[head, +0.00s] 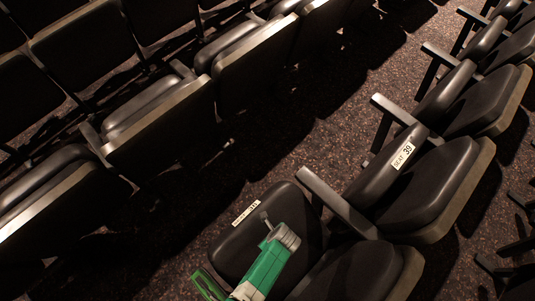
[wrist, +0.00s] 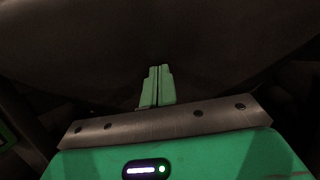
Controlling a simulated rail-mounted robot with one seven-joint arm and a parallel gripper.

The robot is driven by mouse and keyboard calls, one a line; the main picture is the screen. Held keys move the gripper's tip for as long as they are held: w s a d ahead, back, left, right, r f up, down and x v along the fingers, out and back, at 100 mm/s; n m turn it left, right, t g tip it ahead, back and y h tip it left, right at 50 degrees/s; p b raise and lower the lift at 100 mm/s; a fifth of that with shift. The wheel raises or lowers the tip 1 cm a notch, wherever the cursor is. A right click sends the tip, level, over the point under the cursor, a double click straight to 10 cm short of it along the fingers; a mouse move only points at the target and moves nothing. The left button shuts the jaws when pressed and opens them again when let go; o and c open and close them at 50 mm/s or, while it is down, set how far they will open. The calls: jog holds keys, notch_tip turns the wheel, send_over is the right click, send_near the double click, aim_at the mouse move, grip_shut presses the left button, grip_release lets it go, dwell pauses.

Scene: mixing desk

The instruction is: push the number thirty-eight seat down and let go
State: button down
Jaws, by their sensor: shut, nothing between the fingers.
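The number thirty-eight seat (head: 229,252) is the dark seat at the bottom middle of the head view, with a small white label (head: 246,213) on its far edge. The label's number is too small to read surely. Its cushion lies lowered, showing a broad top, unlike the seat beside it. My gripper (head: 266,217) is over this cushion near the label. In the wrist view its green fingers (wrist: 158,86) are shut together with nothing between them. They point at a dark surface; whether they touch it I cannot tell.
The seat labelled 39 (head: 381,183) is folded up to the right, beyond an armrest (head: 335,200). The backrest (head: 350,271) of my seat stands at the lower right. Another row of seats (head: 160,125) is at the left, with speckled carpet (head: 300,150) between.

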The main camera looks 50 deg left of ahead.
jog(key=p+v, duration=0.2)
jog(key=v, duration=0.1)
jog(key=shift+d+r, duration=0.15)
jog(key=shift+r, duration=0.1)
jog(key=shift+d+r+p, duration=0.2)
jog(key=shift+d+p, duration=0.05)
jog(key=shift+p, duration=0.15)
jog(key=d+p+v, duration=0.3)
jog(key=p+v, duration=2.2)
jog(key=v, duration=0.2)
jog(key=shift+w+d+p, duration=0.15)
jog(key=shift+w+p, duration=0.05)
jog(key=shift+p, duration=0.15)
jog(key=shift+f, duration=0.1)
